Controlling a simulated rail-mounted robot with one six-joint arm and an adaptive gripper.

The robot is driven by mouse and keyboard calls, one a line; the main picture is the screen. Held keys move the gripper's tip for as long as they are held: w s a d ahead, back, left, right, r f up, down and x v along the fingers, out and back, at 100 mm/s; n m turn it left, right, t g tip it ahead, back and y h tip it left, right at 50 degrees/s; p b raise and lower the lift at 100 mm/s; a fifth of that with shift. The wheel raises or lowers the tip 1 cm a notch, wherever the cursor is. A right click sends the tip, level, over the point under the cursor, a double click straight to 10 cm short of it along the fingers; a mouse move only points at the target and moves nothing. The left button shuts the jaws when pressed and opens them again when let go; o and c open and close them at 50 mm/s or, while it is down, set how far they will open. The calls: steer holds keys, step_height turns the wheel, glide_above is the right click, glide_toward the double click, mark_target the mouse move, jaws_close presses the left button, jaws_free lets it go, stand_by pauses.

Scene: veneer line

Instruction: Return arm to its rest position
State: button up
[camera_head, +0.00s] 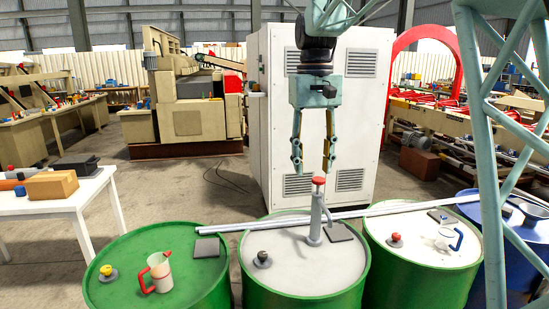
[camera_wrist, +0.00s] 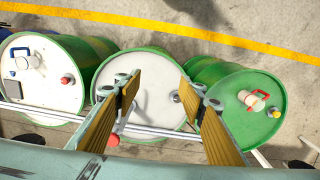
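My gripper (camera_head: 312,165) hangs pointing down over the middle drum, its two fingers spread apart with nothing between them. It stands in front of the white cabinet, above a grey pump (camera_head: 315,215) with a red top. In the wrist view my gripper (camera_wrist: 158,105) shows two wood-coloured pads apart, with the white top of the middle drum (camera_wrist: 145,85) seen between them. The pump's red top (camera_wrist: 112,140) shows beside the left finger.
A white table (camera_head: 60,205) is left. A white cabinet (camera_head: 350,130) stands behind my gripper.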

steer(key=s+d+r+m+t+b, duration=0.1)
steer(key=s+d, duration=0.3)
steer(key=s, duration=0.8)
steer(key=s+d+r+t+b, duration=0.1)
steer(key=s+d+r, duration=0.15)
steer(key=s, duration=0.85)
steer(key=s+d+f, duration=0.1)
steer(key=s+f, duration=0.2)
steer(key=s, duration=0.4)
steer(key=s+d+f+m+t+b, duration=0.1)
steer(key=s+f, duration=0.3)
steer(key=s, duration=0.4)
steer(key=s+d+f+t, duration=0.1)
steer(key=s+f, duration=0.3)
steer(key=s, duration=0.4)
steer(key=shift+d+b, duration=0.35)
steer(key=shift+d, duration=0.15)
